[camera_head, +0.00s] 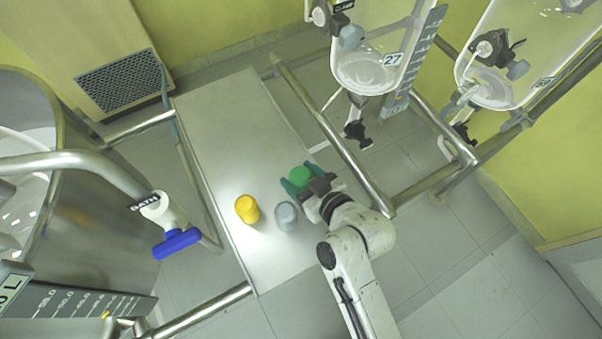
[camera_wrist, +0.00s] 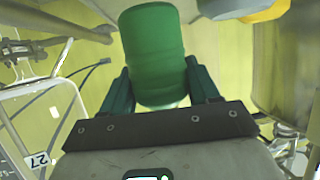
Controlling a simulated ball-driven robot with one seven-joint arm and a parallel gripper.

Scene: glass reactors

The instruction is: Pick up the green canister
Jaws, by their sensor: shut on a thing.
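The green canister (camera_head: 300,175) is at the right edge of the metal table in the head view, between the fingers of my gripper (camera_head: 296,184). In the wrist view the green canister (camera_wrist: 153,55) stands between the two dark green fingers of my gripper (camera_wrist: 158,88), which are shut on its sides. Its lower end is partly hidden by the gripper. I cannot tell whether it touches the table.
A yellow canister (camera_head: 247,209) and a grey canister (camera_head: 286,216) stand close by on the metal table (camera_head: 215,125). Steel rails (camera_head: 330,135) and glass reactors (camera_head: 368,70) are at the right. A steel vessel with a blue-handled valve (camera_head: 176,243) is at the left. The table's upper part is clear.

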